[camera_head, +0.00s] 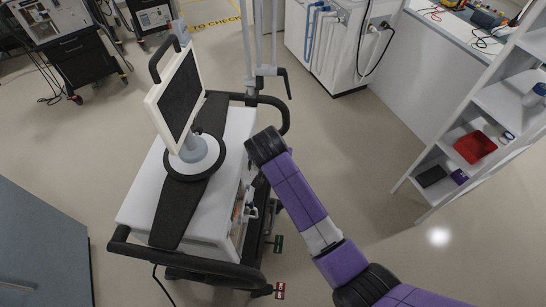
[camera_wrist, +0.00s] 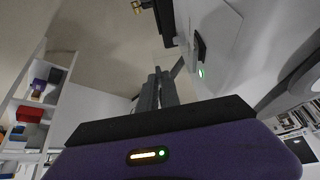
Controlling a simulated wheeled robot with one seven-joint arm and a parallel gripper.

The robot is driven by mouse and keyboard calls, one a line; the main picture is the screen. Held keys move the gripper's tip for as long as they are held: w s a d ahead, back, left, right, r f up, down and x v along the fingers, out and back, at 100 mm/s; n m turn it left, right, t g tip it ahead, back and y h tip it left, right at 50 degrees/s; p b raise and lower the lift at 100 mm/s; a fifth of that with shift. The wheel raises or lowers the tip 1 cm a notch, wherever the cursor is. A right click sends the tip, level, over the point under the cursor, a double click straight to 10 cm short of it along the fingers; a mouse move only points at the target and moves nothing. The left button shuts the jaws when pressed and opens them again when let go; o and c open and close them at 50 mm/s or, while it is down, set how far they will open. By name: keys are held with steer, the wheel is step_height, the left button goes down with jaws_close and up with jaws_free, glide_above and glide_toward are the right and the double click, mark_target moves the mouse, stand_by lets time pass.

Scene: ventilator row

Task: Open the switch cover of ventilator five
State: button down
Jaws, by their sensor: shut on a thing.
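The ventilator (camera_head: 185,200) is a white cart unit with a tilted screen (camera_head: 178,95) and black handles. My arm reaches to its right side in the head view, where my wrist hides the gripper. In the wrist view my gripper (camera_wrist: 156,78) has its dark fingers close together beside the ventilator's pale side (camera_wrist: 222,35). A small dark slanted piece, which looks like the switch cover (camera_wrist: 178,68), is at the fingertips, and the gripper is shut on it. A green light (camera_wrist: 201,72) glows just right of it. How far the cover is open cannot be told.
Another white machine with hoses (camera_head: 335,50) stands behind. A shelf unit (camera_head: 480,130) holding a red tray (camera_head: 475,146) is at the right. A blue-grey panel (camera_head: 40,245) is at the lower left. The floor between the ventilator and shelf is clear beside my arm.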

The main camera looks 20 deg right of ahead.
steer(key=c, duration=1.6)
jaws_free()
steer(key=shift+o, duration=0.2)
steer(key=b+v, duration=0.1)
steer(key=v, duration=0.6)
steer(key=shift+s+a+r, duration=0.2)
steer(key=shift+r, duration=0.1)
